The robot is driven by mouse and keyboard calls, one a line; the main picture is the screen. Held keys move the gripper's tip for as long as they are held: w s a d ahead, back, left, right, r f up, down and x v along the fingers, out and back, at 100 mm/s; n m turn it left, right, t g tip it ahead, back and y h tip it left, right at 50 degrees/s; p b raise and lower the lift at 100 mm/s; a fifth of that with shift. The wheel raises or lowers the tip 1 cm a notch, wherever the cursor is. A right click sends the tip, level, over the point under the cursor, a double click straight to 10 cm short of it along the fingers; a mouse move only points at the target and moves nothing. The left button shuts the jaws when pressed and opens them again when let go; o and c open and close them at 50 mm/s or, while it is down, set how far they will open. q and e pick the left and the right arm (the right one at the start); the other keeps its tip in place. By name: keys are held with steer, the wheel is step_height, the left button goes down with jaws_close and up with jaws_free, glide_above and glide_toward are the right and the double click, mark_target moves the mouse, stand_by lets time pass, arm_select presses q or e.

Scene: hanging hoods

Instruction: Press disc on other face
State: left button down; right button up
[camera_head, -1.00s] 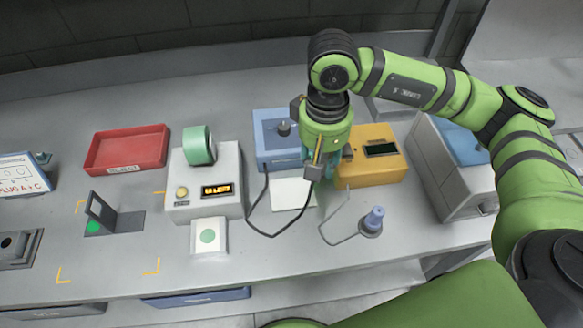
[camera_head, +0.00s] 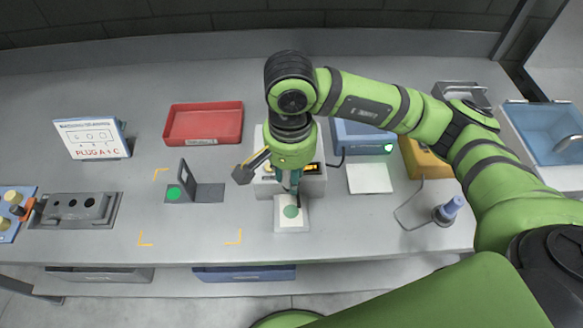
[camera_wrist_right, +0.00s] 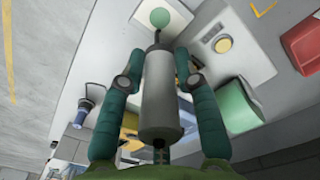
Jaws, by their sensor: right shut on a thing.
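My right gripper (camera_head: 291,186) points down just above a white pad (camera_head: 291,226) that carries a green disc (camera_head: 291,211). In the right wrist view its teal fingers (camera_wrist_right: 157,85) are shut on a grey cylindrical tool (camera_wrist_right: 158,100). The tool's thin tip points at the green disc (camera_wrist_right: 160,17); I cannot tell whether they touch. A dark L-shaped bracket (camera_head: 205,192) stands to the left, with another green disc (camera_head: 174,193) at its left side. My left gripper is not in view.
The grey box with a display (camera_head: 312,178) is partly hidden behind my gripper. A red tray (camera_head: 203,123), a sign (camera_head: 92,138) and a grey block with holes (camera_head: 75,208) lie left. A blue box with a green light (camera_head: 388,147) and a purple-topped post (camera_head: 450,208) are right.

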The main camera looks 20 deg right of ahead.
steer(key=b, duration=0.2)
glide_above(291, 212)
step_height(291, 212, down, 6)
steer(key=shift+f, duration=0.15)
steer(key=shift+f+b, duration=1.3)
steer(key=shift+f, duration=1.3)
steer(key=shift+f+b, duration=0.35)
steer(key=shift+b, duration=0.55)
stand_by(1.2)
steer(key=shift+w+r+p, duration=0.1)
steer(key=shift+r+p, duration=0.45)
steer(key=shift+r, duration=0.65)
step_height(291, 212, up, 5)
steer(key=shift+f+p, duration=0.1)
steer(key=shift+p, duration=0.75)
